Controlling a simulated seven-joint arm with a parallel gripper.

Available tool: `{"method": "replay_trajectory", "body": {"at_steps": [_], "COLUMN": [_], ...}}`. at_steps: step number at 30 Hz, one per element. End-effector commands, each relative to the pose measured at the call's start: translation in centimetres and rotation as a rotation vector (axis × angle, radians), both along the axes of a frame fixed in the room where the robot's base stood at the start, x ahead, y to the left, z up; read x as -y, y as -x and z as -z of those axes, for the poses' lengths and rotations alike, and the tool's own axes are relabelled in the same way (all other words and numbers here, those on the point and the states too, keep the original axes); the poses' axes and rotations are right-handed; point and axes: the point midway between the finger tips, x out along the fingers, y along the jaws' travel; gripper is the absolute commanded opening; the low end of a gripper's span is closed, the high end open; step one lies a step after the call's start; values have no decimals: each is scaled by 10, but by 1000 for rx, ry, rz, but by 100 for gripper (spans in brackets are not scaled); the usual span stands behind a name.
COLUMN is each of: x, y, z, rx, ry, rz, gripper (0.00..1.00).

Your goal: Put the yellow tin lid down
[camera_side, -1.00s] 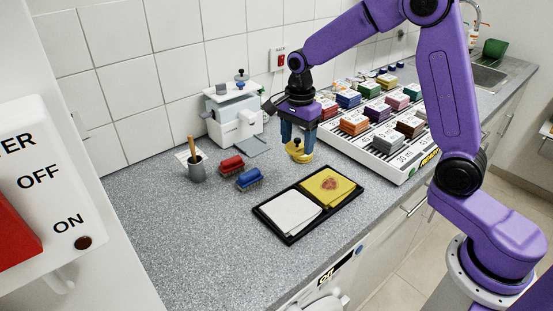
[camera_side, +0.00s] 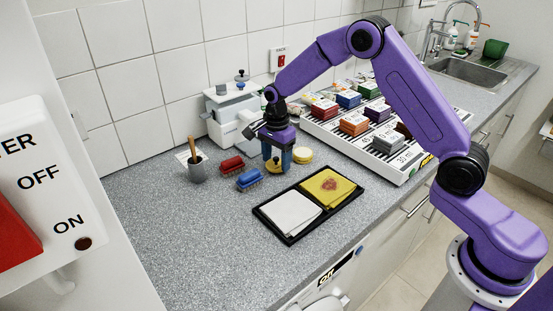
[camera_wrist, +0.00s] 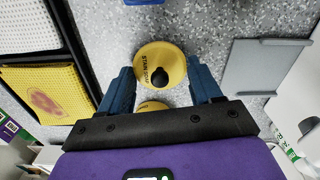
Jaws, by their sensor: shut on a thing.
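The yellow tin lid (camera_side: 274,168) has a black knob and shows from above in the wrist view (camera_wrist: 150,58), with lettering on its top. My gripper (camera_side: 277,160), also in the wrist view (camera_wrist: 162,80), points down and has a blue finger on each side of the lid, shut on its rim. The lid is low over the grey counter; I cannot tell whether it touches it. The open-looking yellow tin (camera_side: 302,155) stands on the counter just right of my gripper. In the wrist view the tin (camera_wrist: 152,106) is partly hidden below the lid.
A blue brush (camera_side: 249,179) lies close left of the lid, with a red brush (camera_side: 231,164) beyond it. A black tray (camera_side: 290,239) with white and yellow cloths is in front. A grey plate (camera_wrist: 268,66) lies to the right in the wrist view. Front-left counter is clear.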

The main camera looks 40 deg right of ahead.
Motion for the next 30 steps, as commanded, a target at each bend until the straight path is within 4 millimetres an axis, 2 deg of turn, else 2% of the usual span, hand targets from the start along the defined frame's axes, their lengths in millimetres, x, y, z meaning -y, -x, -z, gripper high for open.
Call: {"method": "replay_trajectory", "body": {"at_steps": [2, 13, 14, 15, 16, 25, 30], "x": [0, 0, 0, 0, 0, 0, 0], "y": [0, 0, 0, 0, 0, 0, -1], "z": [6, 9, 9, 9, 9, 8, -6], "rx": [0, 0, 0, 1, 1, 1, 3], "ry": [0, 0, 0, 0, 0, 0, 0], "rz": [1, 1, 1, 1, 1, 1, 1], "gripper": [35, 35, 70, 83, 89, 89, 89]}}
